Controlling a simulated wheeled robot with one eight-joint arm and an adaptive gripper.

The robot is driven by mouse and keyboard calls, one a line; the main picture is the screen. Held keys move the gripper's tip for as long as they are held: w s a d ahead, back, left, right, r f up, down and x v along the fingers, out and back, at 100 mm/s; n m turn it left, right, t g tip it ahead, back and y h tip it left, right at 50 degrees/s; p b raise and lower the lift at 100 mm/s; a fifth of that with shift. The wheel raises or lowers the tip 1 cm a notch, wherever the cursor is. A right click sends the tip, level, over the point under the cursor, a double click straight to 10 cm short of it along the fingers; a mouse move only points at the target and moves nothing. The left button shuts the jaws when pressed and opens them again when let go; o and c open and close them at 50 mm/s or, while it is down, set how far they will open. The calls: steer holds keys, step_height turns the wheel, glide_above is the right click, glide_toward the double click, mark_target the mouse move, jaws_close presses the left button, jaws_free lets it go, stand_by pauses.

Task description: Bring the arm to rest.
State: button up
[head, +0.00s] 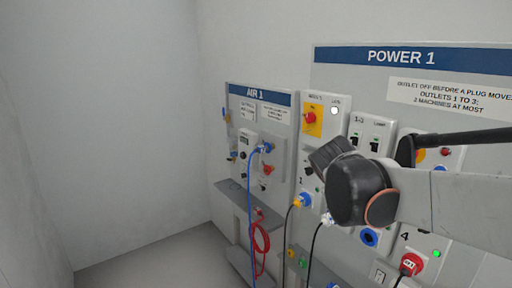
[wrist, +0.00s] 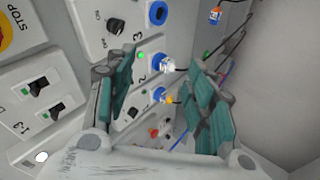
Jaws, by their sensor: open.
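My arm (head: 455,200) reaches in from the right in the head view, its dark joint (head: 362,190) in front of the POWER 1 panel (head: 340,75). My gripper is not clearly visible there. In the wrist view my gripper (wrist: 160,62) is open, its two teal-padded fingers well apart with nothing held between them. The arm hides part of the panel in the head view.
The AIR 1 panel (head: 258,98) stands left, with a blue hose (head: 250,195) and a red coiled hose (head: 262,240). Black switches (wrist: 37,89) show in the wrist view. Open floor (head: 165,265) lies at left.

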steer(key=s+a+f+m+y, duration=0.2)
steer(key=s+f, duration=0.2)
steer(key=s, duration=0.7)
steer(key=s+a+f+m+y, duration=0.2)
steer(key=s+f+m+y, duration=0.1)
steer(key=s, duration=0.8)
steer(key=shift+f+t, duration=0.3)
steer(key=shift+f, duration=0.2)
